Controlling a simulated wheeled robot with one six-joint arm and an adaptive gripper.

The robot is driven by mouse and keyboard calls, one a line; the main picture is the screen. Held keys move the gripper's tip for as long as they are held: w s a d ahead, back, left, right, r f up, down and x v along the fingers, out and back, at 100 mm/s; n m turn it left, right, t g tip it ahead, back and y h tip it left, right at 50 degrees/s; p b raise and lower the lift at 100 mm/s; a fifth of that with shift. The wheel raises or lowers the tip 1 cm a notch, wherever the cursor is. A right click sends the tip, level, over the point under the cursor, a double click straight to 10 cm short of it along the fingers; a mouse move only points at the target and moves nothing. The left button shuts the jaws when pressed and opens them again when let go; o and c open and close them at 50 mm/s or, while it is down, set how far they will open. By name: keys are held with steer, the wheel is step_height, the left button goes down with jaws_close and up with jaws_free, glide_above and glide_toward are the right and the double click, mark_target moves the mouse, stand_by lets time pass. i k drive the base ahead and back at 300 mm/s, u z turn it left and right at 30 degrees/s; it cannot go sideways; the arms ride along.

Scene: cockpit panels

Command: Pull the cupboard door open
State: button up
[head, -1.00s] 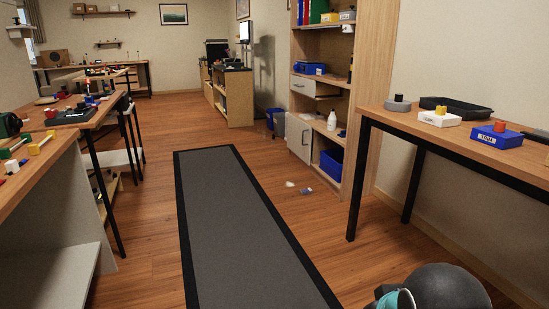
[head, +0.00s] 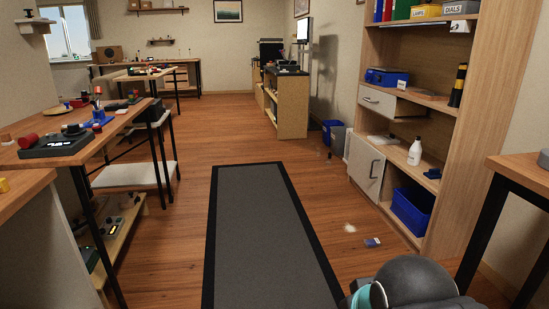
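The cupboard door (head: 364,170) is a small pale grey panel low on the left side of the wooden shelf unit (head: 480,150), right of the aisle. It has a curved metal handle (head: 376,168) near its right edge. It looks shut or nearly so; I cannot tell whether there is a slight gap. Part of my arm, dark and rounded with a teal band, shows at the bottom right. My gripper's fingers are not visible, and the door stands well ahead of me.
A dark mat (head: 270,235) runs along the clear aisle. Small litter (head: 372,242) lies on the floor before the shelf. A drawer (head: 377,101) sits above the door, and a blue bin (head: 412,210) beside it. Tables stand on the left (head: 85,148) and near right (head: 520,170).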

mark_target(366, 164)
steer(key=i, duration=1.85)
steer(key=z, duration=0.35)
steer(key=i, duration=1.85)
steer(key=z, duration=0.25)
